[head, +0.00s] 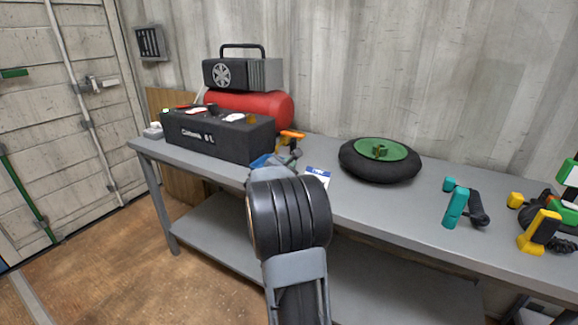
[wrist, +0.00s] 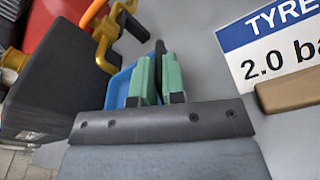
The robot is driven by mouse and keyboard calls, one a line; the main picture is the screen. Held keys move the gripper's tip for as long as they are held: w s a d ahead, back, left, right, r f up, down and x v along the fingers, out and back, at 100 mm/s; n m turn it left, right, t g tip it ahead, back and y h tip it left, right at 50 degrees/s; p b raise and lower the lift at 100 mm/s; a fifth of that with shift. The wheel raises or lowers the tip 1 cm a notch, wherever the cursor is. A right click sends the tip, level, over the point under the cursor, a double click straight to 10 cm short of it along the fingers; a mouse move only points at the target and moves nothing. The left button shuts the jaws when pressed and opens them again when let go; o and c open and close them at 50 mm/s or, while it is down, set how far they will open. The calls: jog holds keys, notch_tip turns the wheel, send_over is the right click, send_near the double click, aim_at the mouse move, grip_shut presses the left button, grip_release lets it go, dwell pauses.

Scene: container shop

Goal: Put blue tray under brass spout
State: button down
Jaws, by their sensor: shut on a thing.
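My gripper (wrist: 158,76) is shut on the blue tray (wrist: 118,92), whose visible part lies mostly left of the green finger pads; the fingers hide the rest. In the head view the blue tray (head: 262,160) shows as a small blue patch in front of the black box's right end, beside my gripper (head: 286,158). A brass spout (wrist: 106,46) sticks out from the black box just beyond and left of the tray in the wrist view. I cannot tell whether the tray is directly beneath its outlet or resting on the bench.
The black box (head: 220,136) stands on the grey bench (head: 330,203), with a red cylinder (head: 270,105) behind it. An orange-handled thing (head: 291,135) is near its right end. A tyre sign (head: 318,174) lies right of my gripper; a black wheel (head: 378,168) is farther right.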

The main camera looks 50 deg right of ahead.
jog(key=c, duration=1.2)
grip_release()
jog(key=shift+r, duration=0.1)
jog(key=s+a+f+m+y, duration=0.2)
jog(key=s+a+m+y, duration=0.3)
jog(key=a, duration=0.8)
jog(key=s+a+f+m+g+y+p, duration=0.1)
jog(key=s+a+f+m+y, duration=0.2)
jog(key=a, duration=1)
jog(key=s+a+f+m+g+y, duration=0.1)
jog(key=s+a+f+m+y, duration=0.2)
jog(key=s+a+m+y, duration=0.5)
jog(key=a, duration=0.5)
jog(key=shift+s+a+f+p, duration=0.25)
jog(key=shift+p, duration=0.1)
